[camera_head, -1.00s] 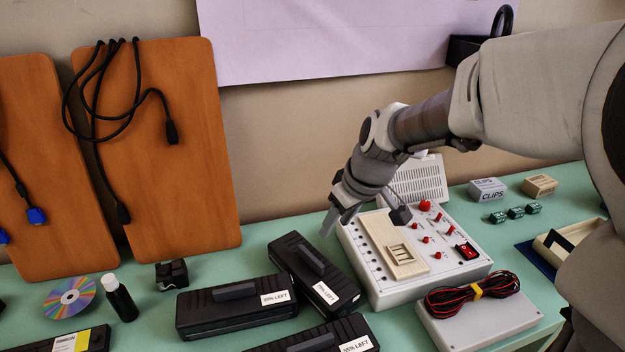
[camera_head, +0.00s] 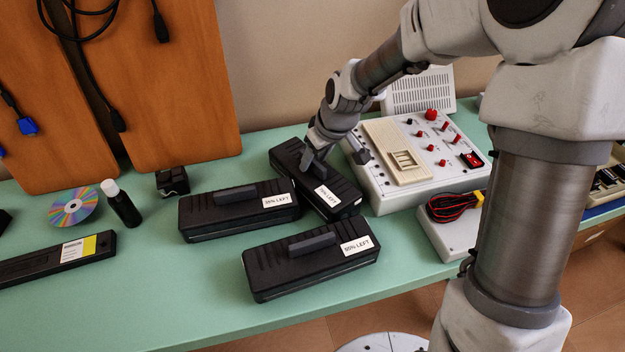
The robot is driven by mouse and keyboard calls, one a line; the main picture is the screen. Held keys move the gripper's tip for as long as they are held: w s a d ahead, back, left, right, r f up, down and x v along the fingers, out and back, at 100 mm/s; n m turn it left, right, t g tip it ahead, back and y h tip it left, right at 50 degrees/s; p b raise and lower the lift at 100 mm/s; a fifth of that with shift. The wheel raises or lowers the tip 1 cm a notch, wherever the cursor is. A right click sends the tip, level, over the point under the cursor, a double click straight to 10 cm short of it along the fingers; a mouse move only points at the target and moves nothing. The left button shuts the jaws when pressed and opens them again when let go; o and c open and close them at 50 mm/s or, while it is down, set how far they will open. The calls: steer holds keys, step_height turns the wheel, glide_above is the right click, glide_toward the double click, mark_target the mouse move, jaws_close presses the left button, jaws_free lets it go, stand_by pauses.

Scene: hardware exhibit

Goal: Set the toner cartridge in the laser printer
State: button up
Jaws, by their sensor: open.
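Three black toner cartridges with raised handles and white "% LEFT" labels lie on the green table; their numbers are too small to read surely. One (camera_head: 345,197) lies angled at the back, one (camera_head: 220,218) to its left, and one (camera_head: 300,272) at the front. My gripper (camera_head: 336,161) is open and points down at the back cartridge, its fingers around the handle area. Whether the fingers touch the cartridge I cannot tell. No laser printer can be made out in this view.
A white control box (camera_head: 400,192) with red knobs stands close right of the back cartridge. A grey box with a red-black cable coil (camera_head: 453,207) is nearer. The front left table (camera_head: 150,300) is clear.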

steer(key=shift+w+a+f, duration=0.1)
steer(key=shift+w+f, duration=0.05)
steer(key=shift+f, duration=0.3)
jaws_close()
steer(key=shift+r, duration=0.15)
stand_by(1.0)
